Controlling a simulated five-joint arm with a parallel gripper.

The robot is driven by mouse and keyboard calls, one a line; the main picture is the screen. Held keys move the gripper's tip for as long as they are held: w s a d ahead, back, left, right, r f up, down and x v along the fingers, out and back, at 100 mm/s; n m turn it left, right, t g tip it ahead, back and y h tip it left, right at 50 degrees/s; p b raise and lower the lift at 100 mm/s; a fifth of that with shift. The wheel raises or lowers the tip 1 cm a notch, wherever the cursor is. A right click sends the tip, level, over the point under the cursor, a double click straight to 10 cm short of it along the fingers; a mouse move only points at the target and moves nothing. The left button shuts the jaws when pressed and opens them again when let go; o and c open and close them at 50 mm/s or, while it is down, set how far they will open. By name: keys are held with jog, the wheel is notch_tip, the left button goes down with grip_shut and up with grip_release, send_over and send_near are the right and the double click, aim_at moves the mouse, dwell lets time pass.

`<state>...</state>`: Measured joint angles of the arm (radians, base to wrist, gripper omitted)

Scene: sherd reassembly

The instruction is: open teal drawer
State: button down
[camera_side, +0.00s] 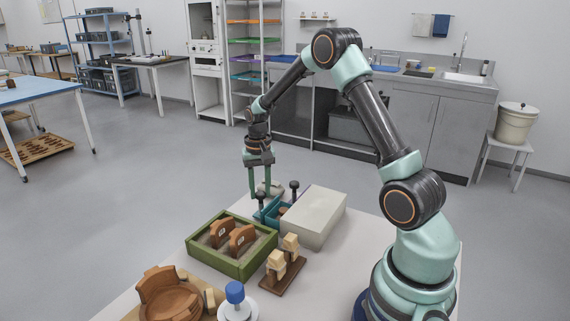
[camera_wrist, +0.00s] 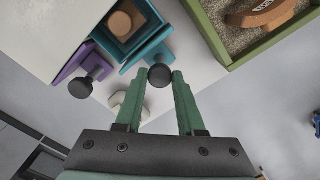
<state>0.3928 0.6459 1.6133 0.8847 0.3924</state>
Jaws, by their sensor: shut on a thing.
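The teal drawer (camera_wrist: 152,50) stands out from the pale cabinet (camera_side: 318,215), with its inside visible. A round tan piece (camera_wrist: 120,24) lies in it. Its dark round knob (camera_wrist: 160,77) sits between the fingertips of my gripper (camera_wrist: 161,75), which is shut on it. In the side view the teal drawer (camera_side: 270,210) shows partly, and my gripper (camera_side: 260,193) points down at its front knob. A purple drawer (camera_wrist: 72,64) with its own dark knob (camera_wrist: 80,88) is beside it and looks nearly closed.
A green sand tray (camera_side: 232,262) holding brown sherds is close beside the teal drawer. A small whitish object (camera_wrist: 120,101) lies near the purple knob. A wooden stand (camera_side: 283,271), a brown bowl (camera_side: 170,300) and a blue-topped item (camera_side: 236,293) stand nearer the camera.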

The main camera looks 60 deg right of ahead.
jog(key=shift+w, duration=0.8)
jog(key=c, duration=0.5)
grip_release()
notch_tip(320, 180, up, 12)
jog(key=shift+r, duration=0.1)
